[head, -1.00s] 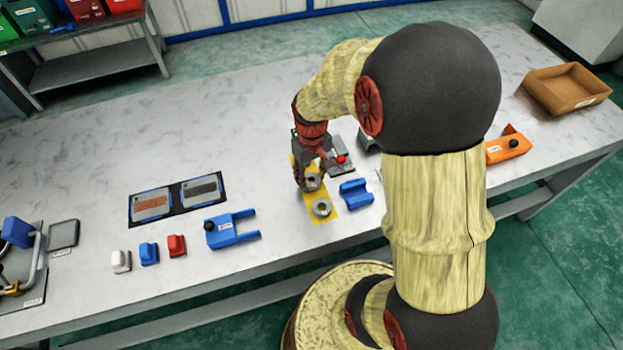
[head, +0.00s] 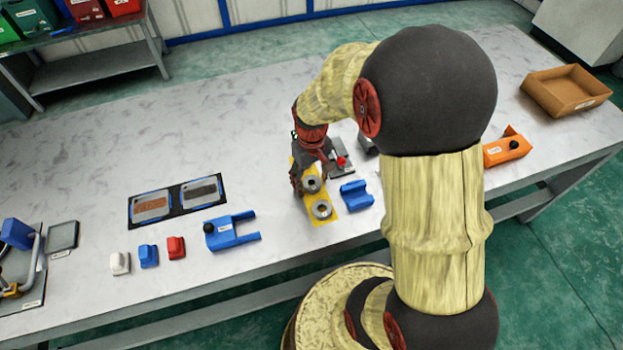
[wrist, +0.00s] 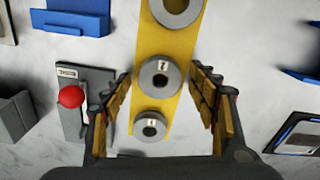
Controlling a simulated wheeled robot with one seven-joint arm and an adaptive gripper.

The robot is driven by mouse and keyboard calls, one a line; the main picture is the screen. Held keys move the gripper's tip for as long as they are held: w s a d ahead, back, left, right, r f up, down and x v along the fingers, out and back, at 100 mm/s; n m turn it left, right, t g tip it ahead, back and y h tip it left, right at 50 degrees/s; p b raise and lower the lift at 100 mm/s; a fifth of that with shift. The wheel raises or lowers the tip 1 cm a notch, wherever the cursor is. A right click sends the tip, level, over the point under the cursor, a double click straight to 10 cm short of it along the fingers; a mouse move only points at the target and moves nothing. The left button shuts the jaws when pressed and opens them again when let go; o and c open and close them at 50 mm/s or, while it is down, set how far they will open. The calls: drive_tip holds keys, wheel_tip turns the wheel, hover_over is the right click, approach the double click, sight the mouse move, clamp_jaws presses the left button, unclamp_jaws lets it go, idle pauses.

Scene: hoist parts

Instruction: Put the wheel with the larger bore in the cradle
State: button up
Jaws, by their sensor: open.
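Three grey wheels stand in a row on a yellow strip (wrist: 187,45). In the wrist view the top wheel (wrist: 192,13) is cut by the frame edge and shows the widest hole. The middle wheel (wrist: 160,91) and bottom wheel (wrist: 152,139) have smaller holes and small white labels. The head view shows two wheels, a near one (head: 321,210) and the middle one (head: 312,187); my gripper hides the third. My gripper (wrist: 160,76) is open and empty, its fingers on either side of the middle wheel. A blue block with a trough, likely the cradle (head: 355,195), sits empty right of the strip.
A grey plate with a red ball (wrist: 70,97) lies close beside one finger. A blue forked part (head: 232,231) and small white, blue and red blocks lie to the left. An orange part (head: 507,149) and a brown tray (head: 565,90) are at the right.

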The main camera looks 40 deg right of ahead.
drive_tip(key=s+a+r+t+p, duration=0.1)
drive_tip(key=a+r+p, duration=0.15)
drive_tip(key=r, duration=0.75)
drive_tip(key=s+a+r+t+p, duration=0.1)
drive_tip(key=s+a+r+p, duration=0.15)
drive_tip(key=r, duration=0.85)
drive_tip(key=s+a+r+t, duration=0.3)
drive_tip(key=s+a+r, duration=0.4)
drive_tip(key=s+r, duration=0.1)
drive_tip(key=shift+s+n+t+b, duration=0.3)
drive_tip(key=shift+s+b, duration=0.1)
drive_tip(key=shift+s, duration=0.05)
drive_tip(key=shift+d, duration=0.1)
